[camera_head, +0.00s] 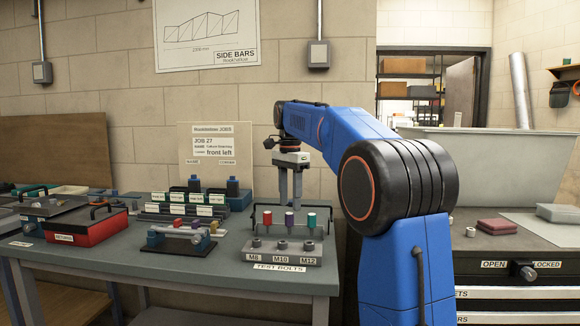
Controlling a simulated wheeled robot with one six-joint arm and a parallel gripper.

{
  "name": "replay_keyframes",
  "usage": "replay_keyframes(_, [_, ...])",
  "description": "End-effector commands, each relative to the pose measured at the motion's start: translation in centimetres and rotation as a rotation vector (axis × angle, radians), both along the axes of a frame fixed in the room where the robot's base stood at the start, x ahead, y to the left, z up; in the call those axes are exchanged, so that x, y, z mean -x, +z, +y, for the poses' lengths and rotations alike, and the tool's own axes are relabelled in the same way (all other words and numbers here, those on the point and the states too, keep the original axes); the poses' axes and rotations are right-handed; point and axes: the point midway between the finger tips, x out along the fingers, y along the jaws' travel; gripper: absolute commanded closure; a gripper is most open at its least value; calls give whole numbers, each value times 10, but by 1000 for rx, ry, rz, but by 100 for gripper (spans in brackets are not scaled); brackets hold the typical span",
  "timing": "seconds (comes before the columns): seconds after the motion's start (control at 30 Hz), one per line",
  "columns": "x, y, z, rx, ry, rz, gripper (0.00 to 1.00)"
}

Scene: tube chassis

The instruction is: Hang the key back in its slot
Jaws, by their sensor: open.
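My gripper (290,197) points straight down above the back of the test bolts block (284,259). Its two fingers are apart, with nothing visible between them. Three pieces with coloured tops stand by this block: red (267,217), purple (289,220) and teal (311,220). The purple one is just below and in front of the fingertips; I cannot tell whether they touch. The block carries labels M8, M10 and M12. Which piece is the key, and its slot, I cannot tell. A stepped rack with white labels (180,209) stands to the left.
A black stand with a silver bar and coloured parts (181,237) sits left of the block. A red case (78,231) is farther left on the bench (205,271). A drawer cabinet with a grey tub (490,160) on it is at right.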

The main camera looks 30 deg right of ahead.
Motion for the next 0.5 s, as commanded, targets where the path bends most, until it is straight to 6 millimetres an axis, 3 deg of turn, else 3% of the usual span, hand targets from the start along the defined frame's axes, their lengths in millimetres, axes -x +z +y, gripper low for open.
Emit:
replay_keyframes(0.2, [-1, 45, 0, 0, 0, -3, 57])
replay_keyframes(0.5, [-1, 96, 0, 1, 0, -2, 57])
